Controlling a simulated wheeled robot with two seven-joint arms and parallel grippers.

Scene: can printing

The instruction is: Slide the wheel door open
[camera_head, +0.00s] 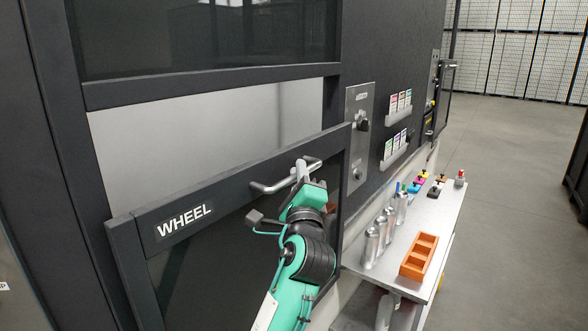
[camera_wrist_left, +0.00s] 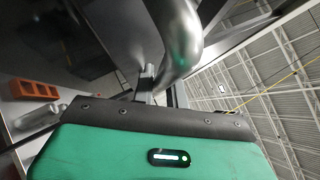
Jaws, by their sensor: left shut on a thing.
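The wheel door (camera_head: 235,205) is a dark-framed panel labelled "WHEEL" at the lower left of the machine in the head view. Its upper edge slants, and a pale panel shows above it. A grey bar handle (camera_head: 268,188) is fixed near its upper right. My left gripper (camera_head: 303,168) is shut on this handle, and my arm hides part of the door's right side. In the left wrist view the handle (camera_wrist_left: 180,40) curves close above the green gripper body. The fingertips are mostly hidden there. My right gripper is not in view.
A metal side table (camera_head: 432,225) stands to the right with several silver cans (camera_head: 372,245) and an orange tray (camera_head: 418,257). A control panel (camera_head: 359,135) and card holders (camera_head: 397,112) are on the machine wall. Open floor lies at the far right.

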